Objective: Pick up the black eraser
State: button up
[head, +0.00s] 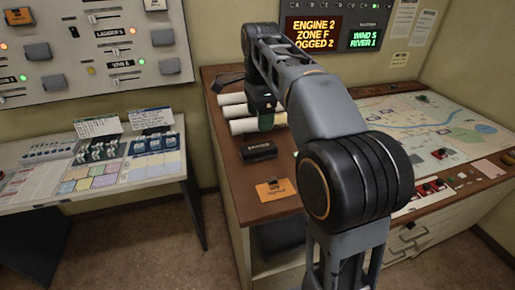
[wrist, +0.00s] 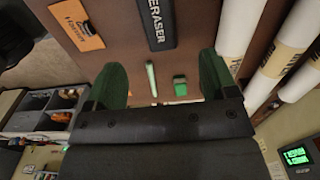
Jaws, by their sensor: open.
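The black eraser (head: 259,151) lies on the brown wooden top of the desk (head: 228,128), near its left edge. It also shows at the top of the wrist view (wrist: 157,22), with white "ERASER" lettering. My gripper (head: 262,118) is beyond the eraser in the head view, beside the rolled papers. In the wrist view its two green fingers (wrist: 160,72) stand apart with nothing held between them. The eraser lies beyond the fingertips, apart from them. The arm hides part of the desk in the head view.
White rolled papers (head: 236,111) lie beside my gripper. An orange tag (head: 276,189) with a black clip lies in front of the eraser. A pale stick (wrist: 152,78) and a small green block (wrist: 180,86) show between the fingers. A map board (head: 430,125) is at the right.

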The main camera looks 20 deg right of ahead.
aim_at(258, 146)
notch_tip(258, 146, down, 5)
jog(key=shift+a+f, duration=0.1)
jog(key=shift+f, duration=0.1)
jog(key=shift+s+a+f+p, duration=0.1)
jog(key=shift+f+p, duration=0.1)
jog(key=shift+f, duration=1.15)
jog(key=shift+s+f+p, duration=0.1)
jog(key=shift+f+p, duration=0.05)
jog(key=shift+f, duration=1.15)
jog(key=shift+c, duration=0.2)
jog(key=c, duration=1)
jog(key=shift+o, duration=0.2)
jog(key=shift+r, duration=0.1)
